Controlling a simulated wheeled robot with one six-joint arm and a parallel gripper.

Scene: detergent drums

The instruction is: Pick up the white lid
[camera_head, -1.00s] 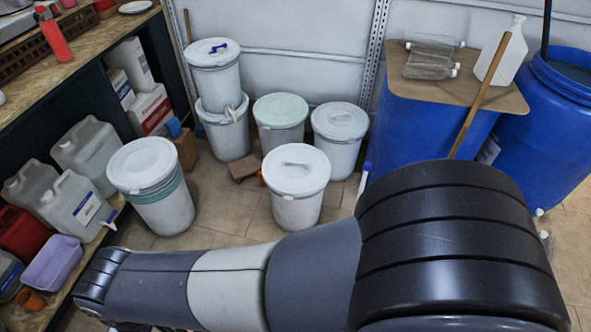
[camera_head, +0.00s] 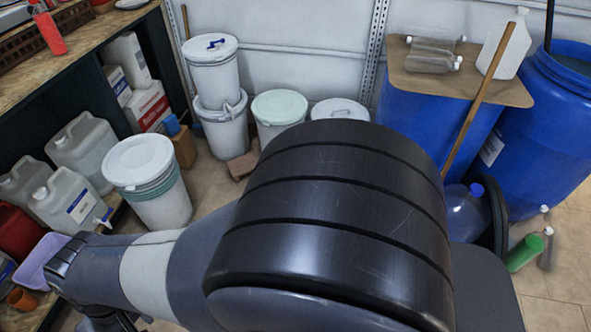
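Several white lids show. One white lid (camera_head: 137,159) sits on a white bucket with green bands (camera_head: 165,204) at left. Another white lid (camera_head: 211,49), with a blue handle, tops the upper of two stacked buckets (camera_head: 213,82). A third white lid (camera_head: 340,110) is partly hidden behind my arm. A pale green-white lid (camera_head: 279,107) is on the bucket between them. A small white disc (camera_head: 132,3) lies on the shelf top at upper left, cut by the frame edge. My arm reaches to the lower left; its dark end runs off the bottom edge, and no gripper fingers show.
Jerrycans (camera_head: 82,143), a lilac tub (camera_head: 45,262) and boxes crowd the shelving at left. Blue drums (camera_head: 545,130) stand at right; a wooden stick (camera_head: 480,95) leans there. A green bottle (camera_head: 524,252) lies on the floor. Some tiled floor is clear beside the banded bucket.

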